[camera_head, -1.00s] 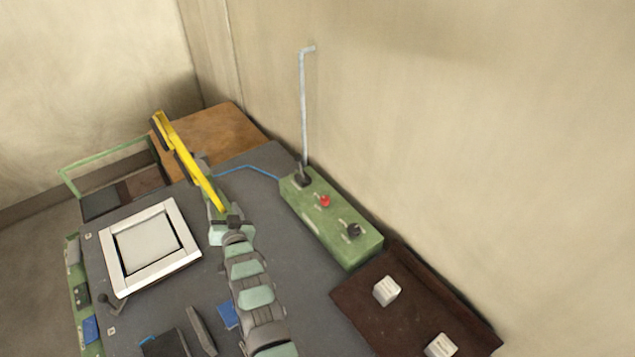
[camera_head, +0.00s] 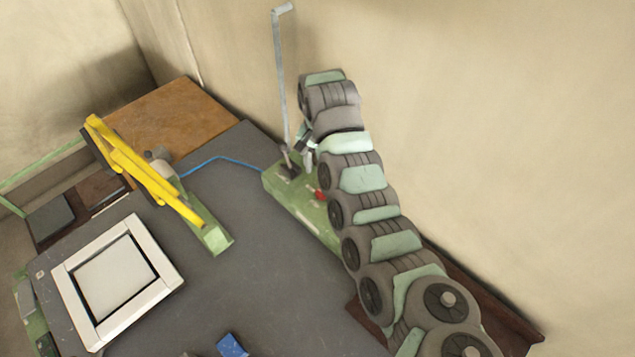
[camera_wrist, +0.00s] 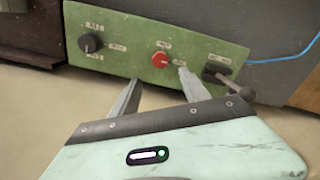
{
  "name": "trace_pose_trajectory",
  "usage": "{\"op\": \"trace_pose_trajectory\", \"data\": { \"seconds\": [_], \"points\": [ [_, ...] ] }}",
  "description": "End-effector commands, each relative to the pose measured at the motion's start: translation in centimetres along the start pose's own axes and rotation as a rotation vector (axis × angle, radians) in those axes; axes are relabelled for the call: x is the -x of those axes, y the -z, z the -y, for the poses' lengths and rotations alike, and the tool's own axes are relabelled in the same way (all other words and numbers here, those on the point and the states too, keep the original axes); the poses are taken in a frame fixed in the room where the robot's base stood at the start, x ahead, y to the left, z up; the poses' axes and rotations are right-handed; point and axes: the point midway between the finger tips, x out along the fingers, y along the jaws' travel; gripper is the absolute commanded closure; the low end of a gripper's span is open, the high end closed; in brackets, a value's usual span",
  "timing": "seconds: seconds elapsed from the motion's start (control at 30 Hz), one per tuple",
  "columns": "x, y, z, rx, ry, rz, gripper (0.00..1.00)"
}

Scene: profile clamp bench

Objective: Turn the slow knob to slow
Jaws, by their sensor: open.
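The green control box (camera_head: 320,222) stands on the bench by the wall; it also shows in the wrist view (camera_wrist: 130,65). In the wrist view its panel carries a round black knob (camera_wrist: 90,43) at the left, a red button (camera_wrist: 160,60) in the middle and a black lever switch (camera_wrist: 217,73) at the right. Small labels surround the knob but are too small to read. My gripper (camera_wrist: 160,85) is open and empty, its fingers below the red button, right of the knob and apart from it. In the head view my arm hides the knob.
A yellow clamp arm (camera_head: 140,170), a white-framed panel (camera_head: 115,280) and a brown board (camera_head: 170,120) lie left. The mid-bench is mostly clear.

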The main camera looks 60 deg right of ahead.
Motion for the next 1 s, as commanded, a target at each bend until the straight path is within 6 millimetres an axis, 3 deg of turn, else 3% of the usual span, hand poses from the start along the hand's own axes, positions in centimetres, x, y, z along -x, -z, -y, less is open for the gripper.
{"op": "trace_pose_trajectory", "data": {
  "seconds": [0.6,1.0],
  "points": [
    [-9.2,-0.1,0.2,0.005,0.000,0.001,0.46],
    [-10.2,0.0,0.2,0.002,0.005,-0.003,0.46]
  ]
}}
